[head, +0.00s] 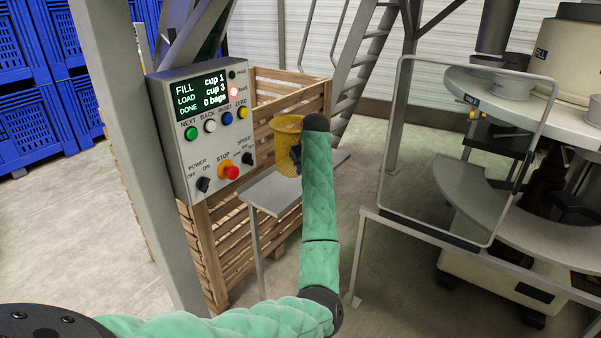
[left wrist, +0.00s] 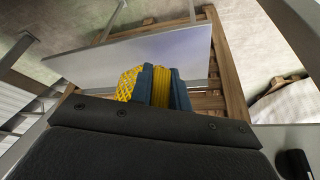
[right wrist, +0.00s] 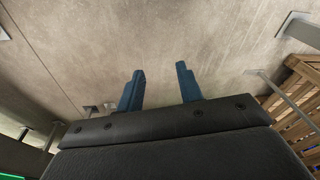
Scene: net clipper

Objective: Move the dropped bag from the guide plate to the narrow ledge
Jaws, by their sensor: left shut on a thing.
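A yellow net bag (head: 287,130) is up above a narrow grey ledge (head: 262,193) in front of a wooden crate. My left gripper (left wrist: 162,78) is shut on the bag; its yellow mesh (left wrist: 128,82) shows between and beside the blue fingers, with the grey ledge (left wrist: 190,55) just beyond. I cannot tell whether the bag touches the ledge. In the head view my left forearm hides part of the bag and most of the gripper. My right gripper (right wrist: 160,84) is open and empty over bare floor. A curved grey plate (head: 520,222) is on the machine at the right.
A control box (head: 205,130) on a grey post stands left of the ledge, its red fault lamp lit. A slatted wooden crate (head: 285,85) is behind the ledge. A clear guard panel (head: 440,140) and rail stand at the right. Blue crates (head: 30,95) are far left.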

